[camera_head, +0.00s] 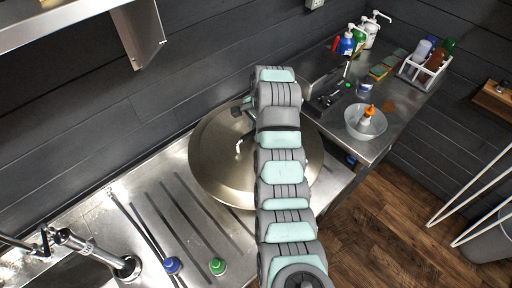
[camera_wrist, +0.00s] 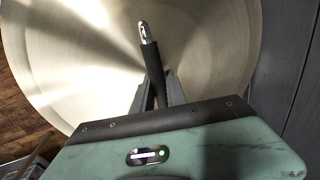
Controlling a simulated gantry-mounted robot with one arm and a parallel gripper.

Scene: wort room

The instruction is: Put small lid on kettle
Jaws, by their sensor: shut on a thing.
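A wide, shallow steel dome (camera_head: 215,165) lies on the metal counter, partly behind my arm. It looks like the lid or top of the kettle; I cannot tell whether there are two separate parts. A small bright metal fitting (camera_head: 238,148) shows near its middle. In the wrist view the pale steel disc (camera_wrist: 75,65) fills most of the background. My gripper (camera_wrist: 157,88) is shut on a black bar-like handle (camera_wrist: 152,62) with a shiny metal end, over the disc. In the head view my gripper (camera_head: 240,108) is mostly hidden at the dome's back edge.
A tap (camera_head: 75,240) and sink are at lower left, near blue (camera_head: 172,265) and green (camera_head: 217,266) caps. At right are a white bowl (camera_head: 366,122), a bottle caddy (camera_head: 425,68), sponges and pump bottles. A dark wall (camera_head: 90,110) stands close behind the dome.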

